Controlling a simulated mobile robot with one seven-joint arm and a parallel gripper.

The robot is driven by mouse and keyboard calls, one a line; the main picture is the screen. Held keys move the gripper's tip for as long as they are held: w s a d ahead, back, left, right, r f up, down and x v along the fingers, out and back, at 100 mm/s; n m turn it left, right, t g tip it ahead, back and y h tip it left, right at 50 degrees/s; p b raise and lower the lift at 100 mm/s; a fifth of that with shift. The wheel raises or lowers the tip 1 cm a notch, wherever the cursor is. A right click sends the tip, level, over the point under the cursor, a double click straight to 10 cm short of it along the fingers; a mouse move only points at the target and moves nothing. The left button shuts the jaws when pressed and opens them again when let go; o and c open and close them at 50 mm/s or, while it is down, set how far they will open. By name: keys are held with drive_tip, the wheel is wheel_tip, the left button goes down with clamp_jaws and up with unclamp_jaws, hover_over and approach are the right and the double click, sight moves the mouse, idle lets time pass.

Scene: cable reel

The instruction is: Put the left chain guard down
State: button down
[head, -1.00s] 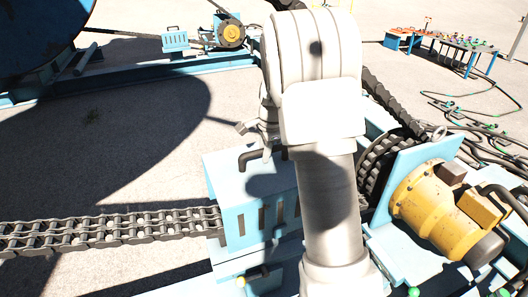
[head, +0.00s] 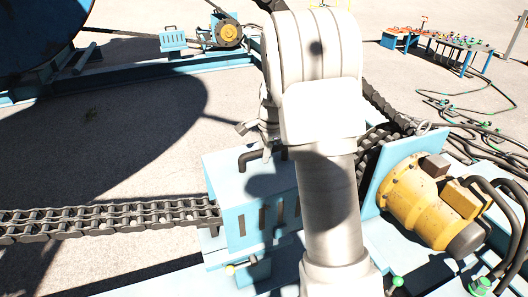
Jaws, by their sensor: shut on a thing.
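The left chain guard (head: 240,205) is a light-blue box with dark slots in its side and a black handle (head: 250,157) on top. It appears upright at the right end of the visible chain (head: 110,219). My gripper (head: 272,150) is at the handle and shut on it, though my arm largely hides the fingers. My arm also covers the guard's right part. Whether the guard's lower edge touches the blue frame below (head: 245,275) cannot be told.
A yellow motor (head: 420,203) with a blue plate (head: 382,180) stands close to the right, with thick black hoses. A second, farther drive with a blue guard (head: 173,40) is at the back. A tool table (head: 460,45) stands far right. Open concrete lies left.

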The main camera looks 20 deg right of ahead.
sight(242, 219)
drive_tip(key=shift+s+a+f+n, duration=0.2)
drive_tip(key=shift+s+a+n, duration=0.15)
drive_tip(key=shift+n, duration=0.25)
drive_tip(key=s+a+f+n+g+y, duration=0.1)
drive_tip(key=s+a+f+n, duration=0.1)
drive_tip(key=s+a+n, duration=0.1)
drive_tip(key=s+a+f+n+y, duration=0.1)
drive_tip(key=s+a+f+n, duration=0.2)
drive_tip(key=n, duration=0.3)
drive_tip(key=s+a+f+n+g+y, duration=0.1)
drive_tip(key=s+a+f+n, duration=0.2)
drive_tip(key=s+n, duration=0.1)
drive_tip(key=shift+s+a+n+g, duration=0.2)
drive_tip(key=shift+s+n+g, duration=0.15)
drive_tip(key=shift+n, duration=0.25)
drive_tip(key=shift+s+a+f+n+g, duration=0.2)
drive_tip(key=shift+s+a+f+n, duration=0.15)
drive_tip(key=shift+s+n, duration=0.2)
drive_tip(key=shift+s+a+f+n+g, duration=0.15)
drive_tip(key=shift+s+a+f+n, duration=0.1)
drive_tip(key=shift+s+a+n, duration=0.25)
drive_tip(key=shift+d, duration=0.1)
